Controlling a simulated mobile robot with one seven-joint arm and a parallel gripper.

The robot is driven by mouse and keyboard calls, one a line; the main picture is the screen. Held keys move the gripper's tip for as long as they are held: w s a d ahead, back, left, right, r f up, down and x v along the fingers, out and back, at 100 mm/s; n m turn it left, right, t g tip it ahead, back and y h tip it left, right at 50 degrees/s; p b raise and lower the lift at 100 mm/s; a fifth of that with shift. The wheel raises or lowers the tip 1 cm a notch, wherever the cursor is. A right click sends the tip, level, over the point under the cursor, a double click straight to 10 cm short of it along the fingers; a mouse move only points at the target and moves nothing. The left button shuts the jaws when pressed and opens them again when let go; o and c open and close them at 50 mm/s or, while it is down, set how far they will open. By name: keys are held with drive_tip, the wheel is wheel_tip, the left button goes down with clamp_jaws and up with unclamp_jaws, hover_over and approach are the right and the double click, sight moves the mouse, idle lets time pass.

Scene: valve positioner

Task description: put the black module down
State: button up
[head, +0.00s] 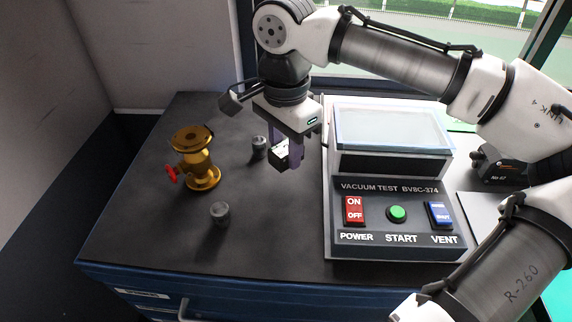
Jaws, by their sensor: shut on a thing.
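The black module (281,154) is in my gripper (287,160), a small dark block with a pale marked face. My gripper points down and is shut on it. The module appears to be above the dark table top (240,235), left of the vacuum test unit; the gap below it is hard to judge. The fingers hide part of the module.
The brass valve (197,160) with a red handle stands at left. One small grey cylinder (220,213) stands in front, another (259,147) just left of my gripper. The vacuum test unit (392,215) fills the right side.

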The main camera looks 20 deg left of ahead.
sight(286, 181)
drive_tip(key=shift+f, duration=2.6)
drive_tip(key=shift+f, duration=0.2)
drive_tip(key=o, duration=1)
wheel_tip(286, 181, up, 12)
drive_tip(key=shift+r+b, duration=0.2)
drive_tip(key=shift+b, duration=0.3)
